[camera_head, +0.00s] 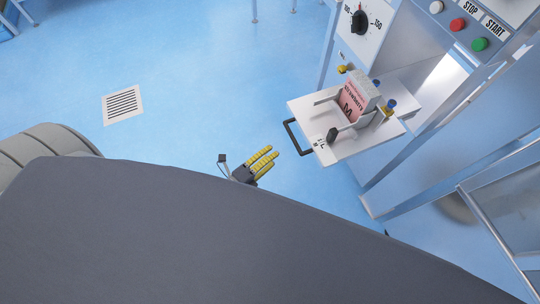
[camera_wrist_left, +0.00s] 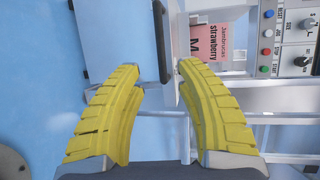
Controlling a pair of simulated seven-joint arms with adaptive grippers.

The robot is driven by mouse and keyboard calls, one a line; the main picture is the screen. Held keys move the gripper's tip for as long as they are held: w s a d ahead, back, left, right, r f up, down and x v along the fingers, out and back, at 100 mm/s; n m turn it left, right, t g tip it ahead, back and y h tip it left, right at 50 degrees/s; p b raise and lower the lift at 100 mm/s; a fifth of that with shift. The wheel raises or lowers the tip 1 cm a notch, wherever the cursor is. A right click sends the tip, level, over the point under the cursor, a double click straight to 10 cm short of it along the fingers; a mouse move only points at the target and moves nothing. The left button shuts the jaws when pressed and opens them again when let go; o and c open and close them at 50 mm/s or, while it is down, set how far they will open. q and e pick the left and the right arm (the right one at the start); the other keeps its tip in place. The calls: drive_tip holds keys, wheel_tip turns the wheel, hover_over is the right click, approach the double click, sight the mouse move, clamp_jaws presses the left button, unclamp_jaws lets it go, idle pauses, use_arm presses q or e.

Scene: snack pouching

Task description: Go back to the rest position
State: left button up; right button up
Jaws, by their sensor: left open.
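My left gripper (camera_head: 270,154), with yellow ribbed fingers, is open and empty. It hangs in free air to the lower left of the machine's tray. In the left wrist view its two fingers (camera_wrist_left: 159,70) stand well apart with nothing between them. A pink pouch (camera_head: 352,101) marked "strawberry" stands upright in a holder on the white pull-out tray (camera_head: 309,112). The pouch also shows in the left wrist view (camera_wrist_left: 207,46), beyond the right finger's tip, apart from it. My right gripper is in neither view.
The tray has a dark handle (camera_head: 292,138) on its near left side. The machine's panel carries a dial (camera_head: 359,20), a red button (camera_head: 457,24) and a green button (camera_head: 479,44). A floor vent (camera_head: 123,104) lies at the left. Open blue floor surrounds the gripper's left side.

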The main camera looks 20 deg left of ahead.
use_arm(q)
drive_tip(key=s+a+f+n+g+y, duration=0.2)
drive_tip(key=s+a+f+n, duration=0.25)
drive_tip(key=f, duration=0.65)
drive_tip(key=s+a+f+n+g+y, duration=0.1)
drive_tip(key=s+a+f+n+g, duration=0.3)
drive_tip(key=f, duration=0.6)
drive_tip(key=s+a+f+n+g+y, duration=0.15)
drive_tip(key=s+f+n, duration=0.3)
drive_tip(key=f, duration=0.65)
drive_tip(key=s+f+n+g, duration=0.3)
drive_tip(key=s+f, duration=0.4)
drive_tip(key=s, duration=0.3)
drive_tip(key=s+f+n+g+y, duration=0.1)
drive_tip(key=s+f+n+g, duration=0.2)
drive_tip(key=s+f, duration=0.5)
drive_tip(key=s, duration=0.3)
drive_tip(key=shift+s+f, duration=0.25)
